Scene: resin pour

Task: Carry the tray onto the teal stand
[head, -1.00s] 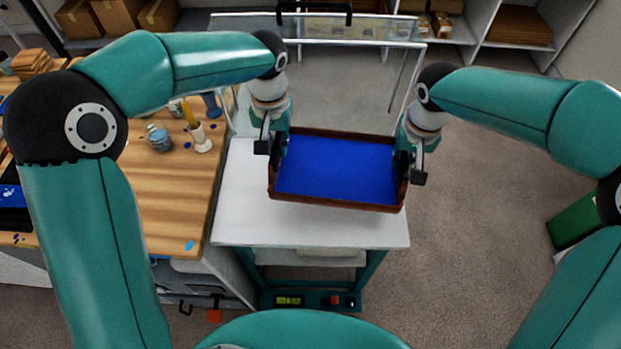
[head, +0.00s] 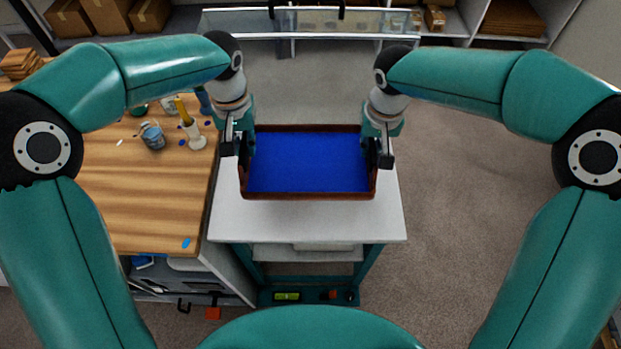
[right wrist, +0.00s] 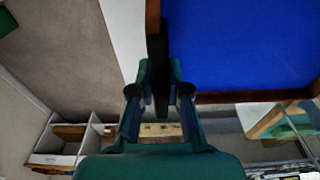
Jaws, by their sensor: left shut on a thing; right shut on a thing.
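The tray (head: 308,194) has brown walls and a flat blue inside. It lies over the white top of the teal stand (head: 310,225), square to its front edge. I cannot tell whether it touches the top or hangs just above it. My left gripper (head: 242,148) is shut on the tray's left side. My right gripper (head: 378,150) is shut on its right side. In the right wrist view, my right gripper (right wrist: 160,95) holds a dark upright piece at the edge of the tray (right wrist: 245,97). The fingertips are partly hidden.
A wooden workbench (head: 150,210) stands close at the stand's left, with a blue cup (head: 152,136) and a white holder (head: 194,136). A clear panel (head: 330,22) with a black handle is behind. Bare floor (head: 460,200) lies to the right.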

